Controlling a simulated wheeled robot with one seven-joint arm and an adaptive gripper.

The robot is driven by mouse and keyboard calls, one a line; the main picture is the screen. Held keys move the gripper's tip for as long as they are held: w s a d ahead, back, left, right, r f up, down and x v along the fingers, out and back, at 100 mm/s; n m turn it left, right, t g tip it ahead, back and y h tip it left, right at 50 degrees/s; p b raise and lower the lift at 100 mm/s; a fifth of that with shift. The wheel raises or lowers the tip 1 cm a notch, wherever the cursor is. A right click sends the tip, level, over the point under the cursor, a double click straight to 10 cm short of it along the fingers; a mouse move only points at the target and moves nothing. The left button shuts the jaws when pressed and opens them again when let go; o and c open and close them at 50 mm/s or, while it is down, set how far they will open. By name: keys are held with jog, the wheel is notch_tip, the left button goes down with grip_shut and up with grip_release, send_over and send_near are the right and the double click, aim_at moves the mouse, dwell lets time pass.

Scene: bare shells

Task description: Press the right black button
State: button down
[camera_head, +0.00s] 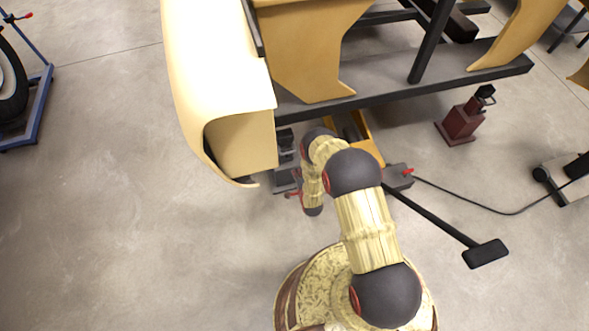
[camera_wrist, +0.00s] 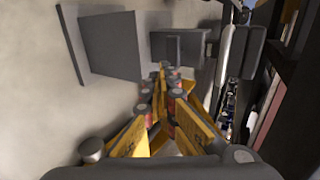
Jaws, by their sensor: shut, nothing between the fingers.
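In the wrist view, my gripper (camera_wrist: 166,78) has yellow fingers that come together at their tips, with nothing seen between them. A dark grey block (camera_wrist: 180,45) stands just beyond the fingertips; I cannot tell whether they touch. A larger grey plate-like block (camera_wrist: 112,44) is at the upper left of the fingers. No black button can be told for certain in either view. In the head view, my arm reaches down beside the cream car body shell, and my gripper is mostly hidden by the arm. Small dark grey parts (camera_head: 285,140) show next to it.
The cream shell (camera_head: 215,80) rises close to the left of my arm, over a dark lift beam (camera_head: 420,82). A red stand (camera_head: 461,122) is farther right.

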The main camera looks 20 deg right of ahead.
jog(key=p+v, duration=0.2)
jog(key=v, duration=0.3)
jog(key=shift+s+r, duration=0.1)
jog(key=shift+s, duration=0.15)
dwell(0.3)
